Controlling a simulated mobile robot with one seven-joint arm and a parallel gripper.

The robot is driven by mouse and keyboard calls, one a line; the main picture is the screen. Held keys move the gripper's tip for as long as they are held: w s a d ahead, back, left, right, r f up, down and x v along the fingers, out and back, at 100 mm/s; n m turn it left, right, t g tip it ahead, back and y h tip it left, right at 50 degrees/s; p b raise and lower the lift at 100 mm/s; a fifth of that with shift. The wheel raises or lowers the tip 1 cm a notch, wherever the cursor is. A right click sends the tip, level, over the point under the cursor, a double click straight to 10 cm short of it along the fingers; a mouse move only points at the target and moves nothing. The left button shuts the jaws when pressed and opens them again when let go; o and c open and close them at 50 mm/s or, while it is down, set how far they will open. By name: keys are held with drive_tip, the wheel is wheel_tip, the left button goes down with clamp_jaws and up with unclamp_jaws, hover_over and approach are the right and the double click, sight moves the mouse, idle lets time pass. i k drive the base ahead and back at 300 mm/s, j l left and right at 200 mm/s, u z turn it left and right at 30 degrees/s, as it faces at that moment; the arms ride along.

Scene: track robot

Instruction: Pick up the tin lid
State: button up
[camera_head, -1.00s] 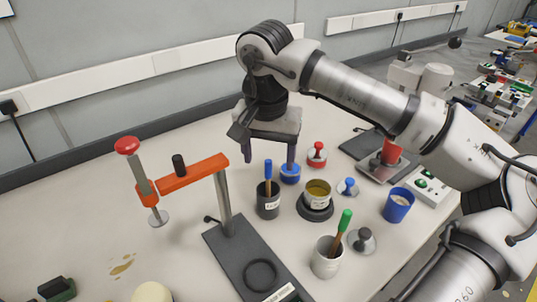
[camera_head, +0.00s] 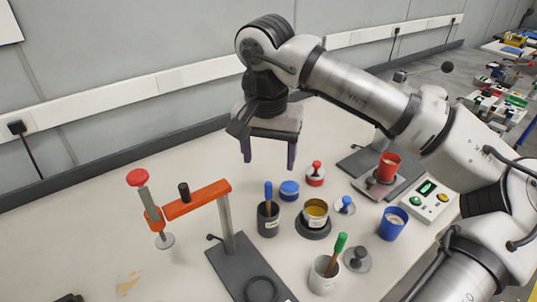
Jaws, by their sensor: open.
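Three knobbed lid-like discs lie on the table: a grey one with a blue knob (camera_head: 344,206), a grey one with a dark knob (camera_head: 357,258), and a pale one with a red knob (camera_head: 315,174). I cannot tell for certain which is the tin lid. An open tin (camera_head: 316,212) with yellowish contents stands on a dark round base, beside the blue-knobbed disc. My gripper (camera_head: 269,163) is open and empty, its fingers pointing down. In the picture it is up and left of the discs, behind a low blue container (camera_head: 289,190).
A dark pot (camera_head: 268,221) with a blue-handled tool and a pale pot (camera_head: 322,278) with a green-handled tool stand close by. An orange-armed stand (camera_head: 196,202) rises at left. A blue cup (camera_head: 392,223), red cup (camera_head: 388,166) and button box (camera_head: 430,201) are at right.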

sight(344, 206)
drive_tip(key=k+l, duration=0.85)
